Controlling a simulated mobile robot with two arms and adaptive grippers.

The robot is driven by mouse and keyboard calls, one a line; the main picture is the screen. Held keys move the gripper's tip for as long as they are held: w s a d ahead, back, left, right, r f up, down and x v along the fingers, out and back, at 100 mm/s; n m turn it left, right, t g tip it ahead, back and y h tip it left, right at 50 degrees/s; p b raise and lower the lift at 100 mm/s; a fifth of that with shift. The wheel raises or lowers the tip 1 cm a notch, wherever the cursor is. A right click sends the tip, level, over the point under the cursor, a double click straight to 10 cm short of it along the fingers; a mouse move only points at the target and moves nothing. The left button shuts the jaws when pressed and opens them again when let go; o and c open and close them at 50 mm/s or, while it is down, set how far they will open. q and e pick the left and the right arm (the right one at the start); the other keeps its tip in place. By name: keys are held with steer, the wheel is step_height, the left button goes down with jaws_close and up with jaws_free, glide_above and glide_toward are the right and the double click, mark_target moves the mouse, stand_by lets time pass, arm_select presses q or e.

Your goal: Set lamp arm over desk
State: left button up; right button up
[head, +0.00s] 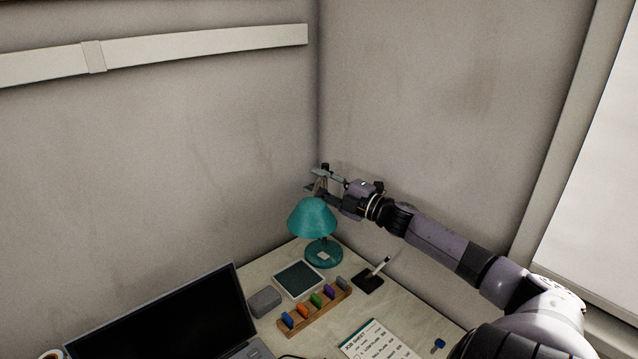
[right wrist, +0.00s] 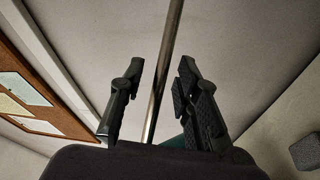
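The teal desk lamp (head: 312,218) stands at the back corner of the desk (head: 400,290), its cone shade above a round teal base (head: 323,256). My right gripper (head: 316,181) is just above the shade, near the wall corner. In the right wrist view, a thin shiny metal rod (right wrist: 166,70), apparently the lamp arm, runs between the fingers of my right gripper (right wrist: 160,95). The fingers are apart, with gaps on both sides of the rod. A bit of teal shows below them. My left gripper is not in view.
An open laptop (head: 165,325) is at the front left. A grey block (head: 264,302), a framed dark panel (head: 298,279), a wooden rack (head: 315,312) of coloured pieces, a black pad with a pen (head: 369,283) and a printed sheet (head: 378,343) lie on the desk. Walls close off the corner.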

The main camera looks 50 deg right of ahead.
steer(key=s+d, duration=0.1)
steer(key=s, duration=0.6)
steer(key=shift+s+f, duration=0.2)
steer(key=shift+f, duration=0.25)
steer(key=shift+d, duration=0.1)
